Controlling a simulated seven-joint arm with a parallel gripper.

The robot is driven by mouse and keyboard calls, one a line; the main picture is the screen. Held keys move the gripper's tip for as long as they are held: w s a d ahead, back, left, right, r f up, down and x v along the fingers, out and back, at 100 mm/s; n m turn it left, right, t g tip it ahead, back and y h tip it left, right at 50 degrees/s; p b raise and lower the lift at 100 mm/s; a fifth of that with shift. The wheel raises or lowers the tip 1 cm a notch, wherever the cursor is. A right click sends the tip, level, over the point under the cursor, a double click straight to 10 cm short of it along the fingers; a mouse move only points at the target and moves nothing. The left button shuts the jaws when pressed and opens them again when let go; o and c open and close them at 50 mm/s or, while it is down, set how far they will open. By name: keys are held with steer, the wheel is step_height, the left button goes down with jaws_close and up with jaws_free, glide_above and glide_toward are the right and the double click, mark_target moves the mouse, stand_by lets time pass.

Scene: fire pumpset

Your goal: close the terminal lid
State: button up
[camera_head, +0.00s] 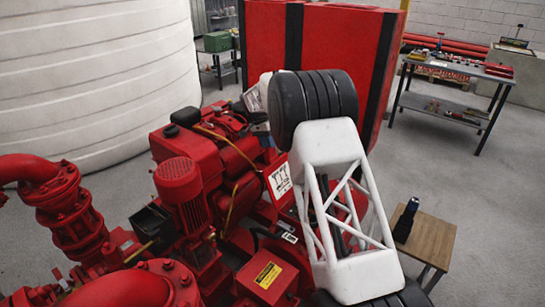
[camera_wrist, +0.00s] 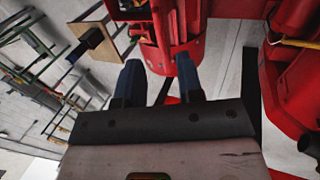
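A dark open box (camera_head: 152,224), which looks like the terminal box, sits on the red pumpset beside the finned red motor (camera_head: 182,200) in the head view. I cannot make out clearly which part is its lid. My gripper (camera_wrist: 158,82) shows in the wrist view with its two dark blue fingers apart and nothing between them. Red machinery (camera_wrist: 174,40) lies beyond the fingertips. In the head view my arm hides the gripper. The terminal lid cannot be identified in the wrist view.
A red box with a yellow label (camera_head: 266,276) stands near the front. Red pipes (camera_head: 70,215) fill the left front. A small wooden table (camera_head: 428,240) bears a dark object (camera_head: 406,220). A tall red cabinet (camera_head: 340,45) and a white tank (camera_head: 90,75) stand behind.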

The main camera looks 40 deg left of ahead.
steer(key=shift+x, duration=3.15)
jaws_close()
